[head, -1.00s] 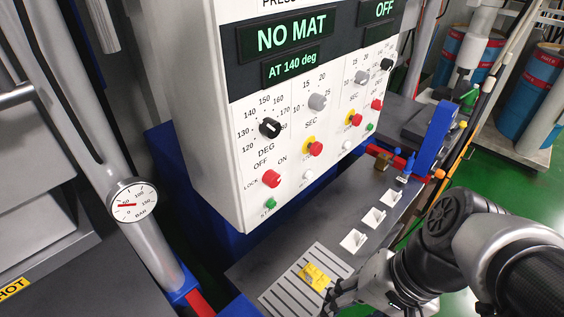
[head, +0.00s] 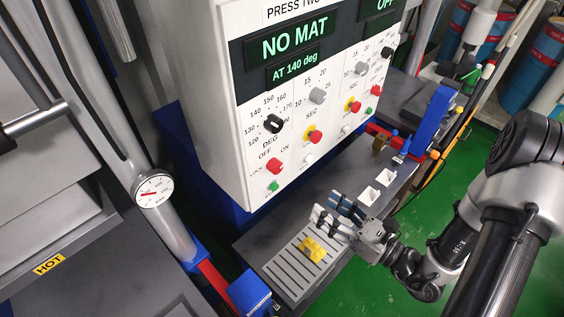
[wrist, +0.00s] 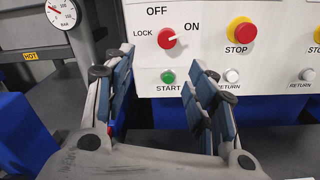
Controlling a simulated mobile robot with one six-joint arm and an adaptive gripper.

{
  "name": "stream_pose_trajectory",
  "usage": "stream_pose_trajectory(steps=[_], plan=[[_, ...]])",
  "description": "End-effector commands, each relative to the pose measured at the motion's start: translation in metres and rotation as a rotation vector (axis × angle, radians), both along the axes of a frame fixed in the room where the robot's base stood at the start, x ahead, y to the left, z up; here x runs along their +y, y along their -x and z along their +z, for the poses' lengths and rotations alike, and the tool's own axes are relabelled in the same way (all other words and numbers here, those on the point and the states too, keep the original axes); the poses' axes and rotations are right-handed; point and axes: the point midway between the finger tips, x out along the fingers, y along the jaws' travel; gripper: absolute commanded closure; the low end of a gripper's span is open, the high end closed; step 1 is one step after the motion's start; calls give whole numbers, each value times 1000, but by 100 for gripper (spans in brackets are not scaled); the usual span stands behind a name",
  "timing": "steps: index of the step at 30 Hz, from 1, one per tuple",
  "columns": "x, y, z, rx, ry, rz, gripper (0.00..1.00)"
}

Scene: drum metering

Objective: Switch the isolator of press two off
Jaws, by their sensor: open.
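The isolator of press two is a red knob (head: 274,166) low on the left of the white panel (head: 222,150), marked OFF, ON and LOCK. In the wrist view the isolator (wrist: 167,38) shows a white mark pointing up and right, towards ON. My gripper (head: 328,205) is open and empty, in front of the panel and over the bench, below and right of the isolator. In the wrist view my gripper (wrist: 160,65) has its two fingers spread, with the isolator above and between the tips. The knob is apart from the fingers.
The green START button (wrist: 168,77) sits just below the isolator, with a yellow-and-red STOP button (wrist: 240,33) to its right. A slotted plate (head: 287,273) with a yellow piece (head: 312,250) lies below my gripper. White blocks (head: 369,195) stand on the bench.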

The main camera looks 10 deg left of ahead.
Motion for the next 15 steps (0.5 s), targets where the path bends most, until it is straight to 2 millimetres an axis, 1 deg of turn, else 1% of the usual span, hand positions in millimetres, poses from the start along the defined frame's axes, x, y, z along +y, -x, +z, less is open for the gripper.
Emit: stream_pose_trajectory(steps=[3,7,11,15], plan=[[-5,-4,-6,23,-17,-41,48],[3,-11,-7,24,-17,-42,48],[20,-22,-6,22,-16,-37,48],[44,-40,-6,20,-16,-35,48]])
